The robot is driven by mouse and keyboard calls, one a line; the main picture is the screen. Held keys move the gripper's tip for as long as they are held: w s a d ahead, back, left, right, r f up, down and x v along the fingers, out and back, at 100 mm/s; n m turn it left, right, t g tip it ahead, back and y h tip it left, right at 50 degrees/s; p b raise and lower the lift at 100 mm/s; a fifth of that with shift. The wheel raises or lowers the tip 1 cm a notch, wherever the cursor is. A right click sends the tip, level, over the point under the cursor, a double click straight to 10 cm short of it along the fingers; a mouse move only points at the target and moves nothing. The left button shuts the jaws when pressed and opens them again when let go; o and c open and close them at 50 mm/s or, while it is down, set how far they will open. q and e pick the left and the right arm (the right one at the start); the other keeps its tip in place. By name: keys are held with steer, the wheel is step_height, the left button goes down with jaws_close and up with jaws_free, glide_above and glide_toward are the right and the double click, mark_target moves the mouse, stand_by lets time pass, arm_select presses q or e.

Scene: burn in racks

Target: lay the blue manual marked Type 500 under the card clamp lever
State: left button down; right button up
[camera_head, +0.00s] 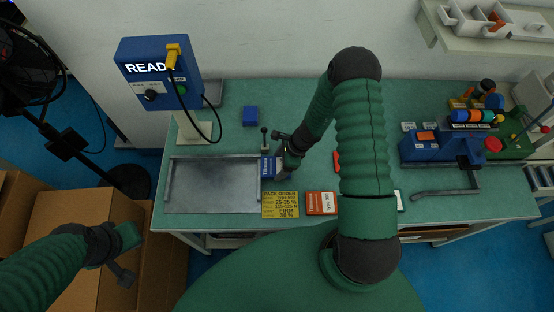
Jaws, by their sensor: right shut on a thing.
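A blue manual (267,168) with a white label stands out just left of my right gripper (279,153), at the right end of the grey metal tray. My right gripper is shut on it, and the gripper hides part of it. The print is too small to read. A small upright lever with a dark knob (264,131) stands on the bench just behind the manual; I cannot tell for sure that it is the card clamp lever. My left gripper (126,256) is at the lower left, over cardboard boxes and away from the bench; its jaw state is unclear.
A grey tray (212,198) lies on the green bench. A yellow pack order card (281,205) and a red-and-white manual (321,203) lie at the front edge. A blue READY box (160,75) stands behind left, a small blue block (250,116) behind. Blue machinery (430,147) stands right.

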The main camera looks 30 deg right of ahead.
steer(key=shift+s+d+f, duration=0.1)
steer(key=shift+s+f, duration=0.15)
steer(key=shift+f, duration=0.3)
steer(key=shift+s+d+f, duration=0.1)
steer(key=shift+s+f, duration=0.1)
steer(key=shift+f, duration=0.3)
steer(key=c, duration=0.4)
steer(key=shift+d+f, duration=0.1)
steer(key=shift+d, duration=0.05)
steer(key=o, duration=1.7)
steer(key=shift+d+f, duration=0.1)
steer(key=shift+d, duration=0.05)
steer(key=shift+o, duration=1.4)
steer(key=shift+w+f, duration=0.1)
steer(key=shift+w, duration=0.05)
steer(key=shift+o, duration=0.2)
steer(key=shift+w, duration=0.15)
steer(key=shift+r, duration=0.2)
